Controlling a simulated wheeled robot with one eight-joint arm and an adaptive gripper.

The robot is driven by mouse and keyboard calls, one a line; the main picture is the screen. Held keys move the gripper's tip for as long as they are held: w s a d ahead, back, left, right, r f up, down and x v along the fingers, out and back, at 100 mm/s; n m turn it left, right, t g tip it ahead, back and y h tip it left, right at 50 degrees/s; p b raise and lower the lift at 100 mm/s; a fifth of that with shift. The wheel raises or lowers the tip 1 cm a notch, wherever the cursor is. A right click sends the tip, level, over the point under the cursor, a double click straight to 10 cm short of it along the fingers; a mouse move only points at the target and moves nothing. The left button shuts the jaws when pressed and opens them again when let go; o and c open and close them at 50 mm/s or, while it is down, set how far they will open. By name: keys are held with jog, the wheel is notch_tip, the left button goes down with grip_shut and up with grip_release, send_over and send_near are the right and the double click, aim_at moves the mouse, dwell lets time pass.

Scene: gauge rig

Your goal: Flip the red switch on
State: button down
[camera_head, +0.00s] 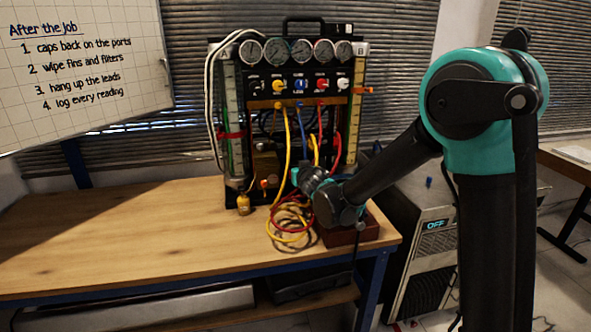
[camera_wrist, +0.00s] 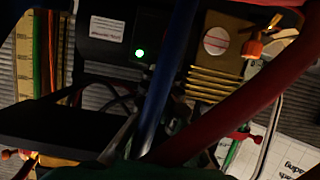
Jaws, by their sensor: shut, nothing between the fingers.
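I cannot make out a thing that is clearly the red switch. A red knob (camera_head: 321,84) sits in the row of coloured knobs under the gauges of the rig (camera_head: 300,57). A cabinet (camera_head: 424,255) right of the bench shows the word OFF on a lit display (camera_head: 435,224). My gripper (camera_head: 296,176) is low in front of the rig, among its hoses, well below the knob row. Its fingers are small and partly hidden there; it is shut and empty. The wrist view shows a green light (camera_wrist: 140,53) on a dark unit, with hoses crossing in front.
A dark red box (camera_head: 350,234) stands near the bench's right end. An orange valve handle (camera_wrist: 254,46) shows in the wrist view. The bench's left side is clear.

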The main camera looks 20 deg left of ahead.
jog(key=v, duration=0.9)
jog(key=shift+w+f, duration=0.1)
